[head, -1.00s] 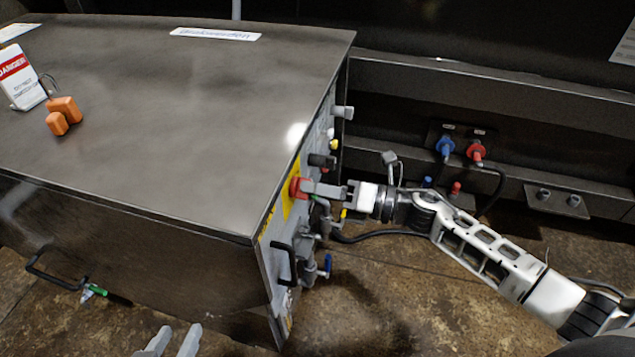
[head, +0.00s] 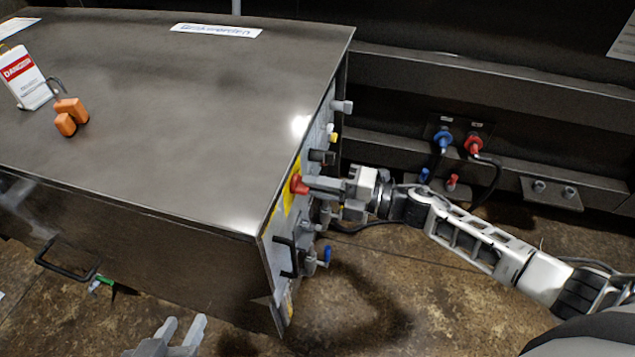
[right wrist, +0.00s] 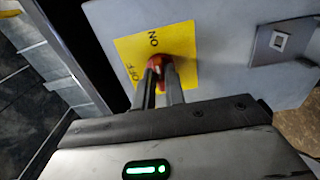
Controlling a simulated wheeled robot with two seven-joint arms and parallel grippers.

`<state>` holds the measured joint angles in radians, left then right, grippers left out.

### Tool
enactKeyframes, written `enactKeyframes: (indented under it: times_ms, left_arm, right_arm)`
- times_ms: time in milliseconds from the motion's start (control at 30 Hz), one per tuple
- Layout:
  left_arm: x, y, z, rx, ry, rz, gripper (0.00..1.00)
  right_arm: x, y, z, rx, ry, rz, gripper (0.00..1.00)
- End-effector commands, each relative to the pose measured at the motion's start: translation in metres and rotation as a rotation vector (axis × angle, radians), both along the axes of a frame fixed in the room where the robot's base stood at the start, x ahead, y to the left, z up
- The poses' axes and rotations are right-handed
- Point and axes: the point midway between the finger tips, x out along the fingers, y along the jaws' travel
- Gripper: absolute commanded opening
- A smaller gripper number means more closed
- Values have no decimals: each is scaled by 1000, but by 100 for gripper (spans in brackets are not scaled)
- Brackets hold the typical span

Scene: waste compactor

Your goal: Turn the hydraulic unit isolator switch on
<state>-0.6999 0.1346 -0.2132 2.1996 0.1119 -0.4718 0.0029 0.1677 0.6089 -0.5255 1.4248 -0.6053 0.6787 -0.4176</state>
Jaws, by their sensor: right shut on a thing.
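The isolator switch is a red knob (head: 298,185) on a yellow plate on the side panel of the dark metal cabinet. In the right wrist view the red knob (right wrist: 157,62) sits on the yellow plate (right wrist: 184,43), with "ON" printed above it and "OFF" to its lower left. My right gripper (head: 311,187) reaches in from the right and is shut on the knob. Its fingers (right wrist: 160,76) stand on both sides of the knob and hide part of it, so its exact pointing is hard to tell. My left gripper (head: 183,325) is open and empty at the bottom, away from the switch.
The cabinet top (head: 190,110) carries a danger tag (head: 26,80) and orange padlocks (head: 68,115). The side panel also has a black handle (head: 285,256), a blue-handled valve (head: 326,254) and other fittings near my right gripper. Blue and red connectors (head: 473,144) are on the back wall.

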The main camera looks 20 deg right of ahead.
Motion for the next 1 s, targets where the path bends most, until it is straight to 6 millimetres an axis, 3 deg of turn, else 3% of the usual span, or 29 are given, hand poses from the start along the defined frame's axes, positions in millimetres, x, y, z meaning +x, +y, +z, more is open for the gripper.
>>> enactKeyframes:
  times_ms: [467, 500, 567, 600, 1000]
  left_arm:
    - [1, 0, 1, -1, -3, 2, 36]
    - [1, 0, 1, -1, -3, 2, 36]
    - [1, 0, 1, -1, -3, 2, 36]
    - [1, 0, 1, 0, -3, 3, 36]
    - [1, 0, 1, -1, -3, 2, 36]
  right_arm:
    - [0, 0, -1, 9, 17, 0, 0]
    - [0, 0, -1, 9, 17, 0, 14]
    - [0, 0, -1, 9, 17, 0, 31]
    - [0, 0, -1, 9, 15, 0, 34]
    - [-1, -1, 0, 8, 13, 0, 34]
